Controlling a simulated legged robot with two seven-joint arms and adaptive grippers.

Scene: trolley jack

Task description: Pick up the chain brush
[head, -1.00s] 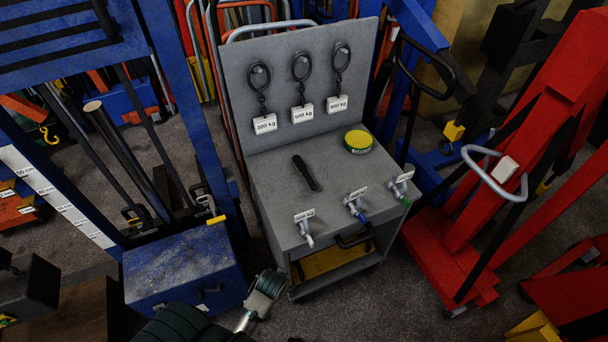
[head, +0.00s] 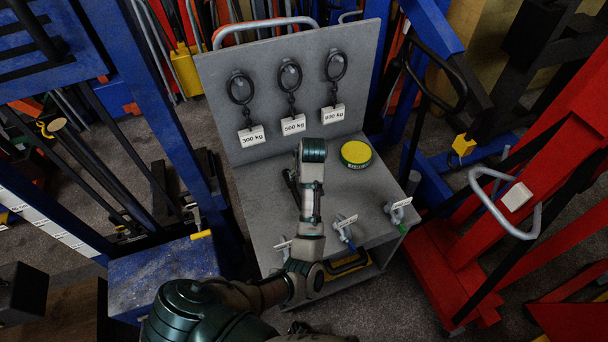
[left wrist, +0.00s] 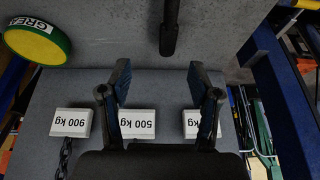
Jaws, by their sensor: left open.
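The chain brush (left wrist: 169,28) is a dark, slim piece at the top of the left wrist view, on the grey trolley top, and only partly in frame. My left gripper (left wrist: 158,68) is open and empty, its two fingers apart, with the brush beyond the gap between the fingertips and apart from them. In the head view my left arm reaches over the trolley top (head: 350,190) and covers most of the brush's spot. A dark bit shows left of my wrist there; I cannot tell whether it is brush or finger. My right gripper is not in view.
A green and yellow tin (head: 356,154) stands right of my wrist. The upright back panel (head: 225,90) holds hanging chains with weight tags. Shackles (head: 344,232) line the front edge. A blue lift (head: 165,270) stands left and a red crane (head: 460,255) right.

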